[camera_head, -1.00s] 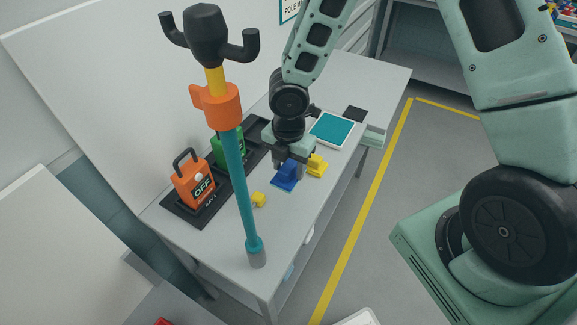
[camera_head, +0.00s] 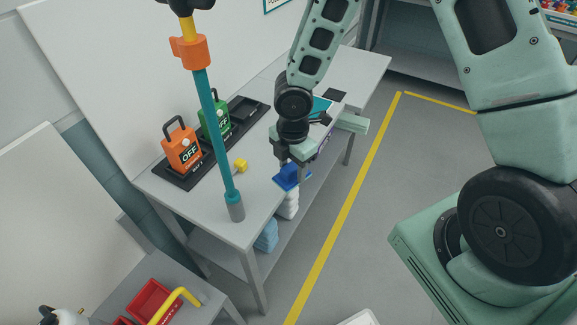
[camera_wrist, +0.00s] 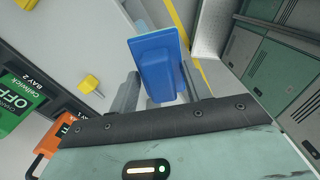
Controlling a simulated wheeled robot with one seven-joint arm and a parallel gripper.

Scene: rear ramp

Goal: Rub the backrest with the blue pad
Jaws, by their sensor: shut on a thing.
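The blue pad (camera_head: 287,177) is held in my gripper (camera_head: 293,163), over the right edge of the grey table (camera_head: 262,203). In the wrist view the pad (camera_wrist: 155,60) sits between the two fingers of my gripper (camera_wrist: 160,88), which are shut on it. The pad appears clear of the tabletop. I cannot make out a backrest in either view.
A teal pole (camera_head: 216,135) with an orange clamp stands at the table's front. A small yellow block (camera_head: 240,165) lies nearby. A red bin (camera_head: 152,300) is lower left.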

